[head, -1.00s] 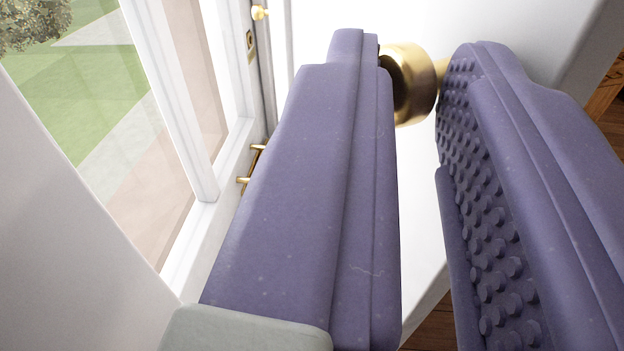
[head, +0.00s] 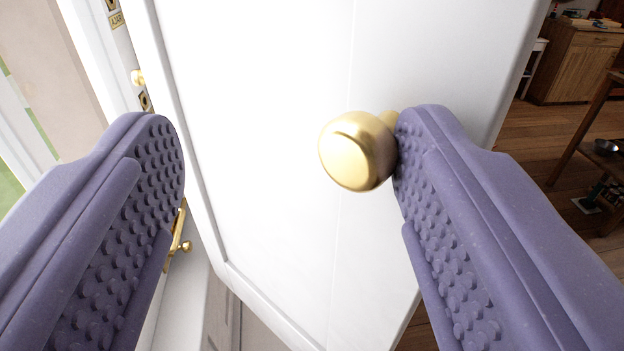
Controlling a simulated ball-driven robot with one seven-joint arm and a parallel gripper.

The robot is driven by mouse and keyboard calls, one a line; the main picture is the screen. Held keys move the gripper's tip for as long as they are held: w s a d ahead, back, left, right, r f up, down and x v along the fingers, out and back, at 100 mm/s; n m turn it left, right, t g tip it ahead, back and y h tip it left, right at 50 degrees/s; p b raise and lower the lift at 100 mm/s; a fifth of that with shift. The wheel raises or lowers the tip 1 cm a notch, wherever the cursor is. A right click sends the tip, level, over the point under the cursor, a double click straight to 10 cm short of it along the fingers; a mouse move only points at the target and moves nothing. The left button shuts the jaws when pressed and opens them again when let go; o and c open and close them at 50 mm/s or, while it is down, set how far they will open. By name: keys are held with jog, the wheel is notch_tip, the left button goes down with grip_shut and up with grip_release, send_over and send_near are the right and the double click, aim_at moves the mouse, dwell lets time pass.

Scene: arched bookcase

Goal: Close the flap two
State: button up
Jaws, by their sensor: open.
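A white panel, which I take for the flap (head: 265,90), stands ajar and fills the middle of the view. A round brass knob (head: 357,152) sticks out from it. My gripper (head: 292,130) is open wide, with purple studded fingers. The knob is between the fingers, close to the right finger, and seems to touch it or nearly so. The left finger is well apart from the knob. I cannot tell for sure which panel is flap two.
At left are a white frame with a brass latch (head: 178,235), a small brass knob (head: 137,77) and a window. At right, beyond the panel edge, are a wooden floor (head: 535,130), a wooden cabinet (head: 575,62) and a dark table.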

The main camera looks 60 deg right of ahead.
jog(key=v, duration=0.7)
jog(key=shift+s+a+p, duration=0.2)
jog(key=shift+a+p, duration=0.05)
jog(key=shift+p, duration=0.15)
